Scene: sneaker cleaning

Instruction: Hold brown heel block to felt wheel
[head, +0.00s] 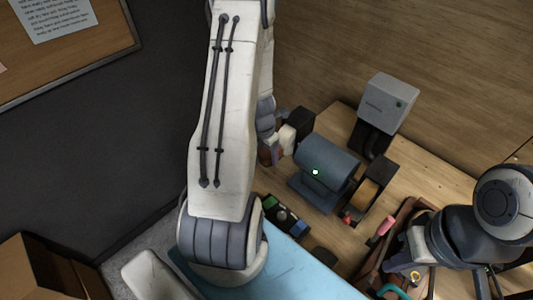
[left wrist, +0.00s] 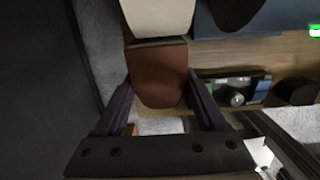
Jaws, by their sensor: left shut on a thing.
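The brown heel block (left wrist: 158,72) is between the two purple fingers of my left gripper (left wrist: 160,90), which is shut on it. The cream felt wheel (left wrist: 158,17) is directly beyond the block in the left wrist view. Only a thin dark line shows between them, so I cannot tell if they touch. In the head view the felt wheel (head: 287,137) is at the left end of the blue-grey grinder motor (head: 327,163), and my left gripper (head: 270,151) is beside it, partly hidden by my arm. My right gripper (head: 404,262) is over the brown tray; its jaws are unclear.
A grey box (head: 390,100) stands behind the motor. A guarded orange wheel (head: 367,191) is at its right end. A dark tray of small items (head: 284,215) lies in front. A brown tray (head: 408,212) with tools is at right. A blue mat (head: 300,270) is clear.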

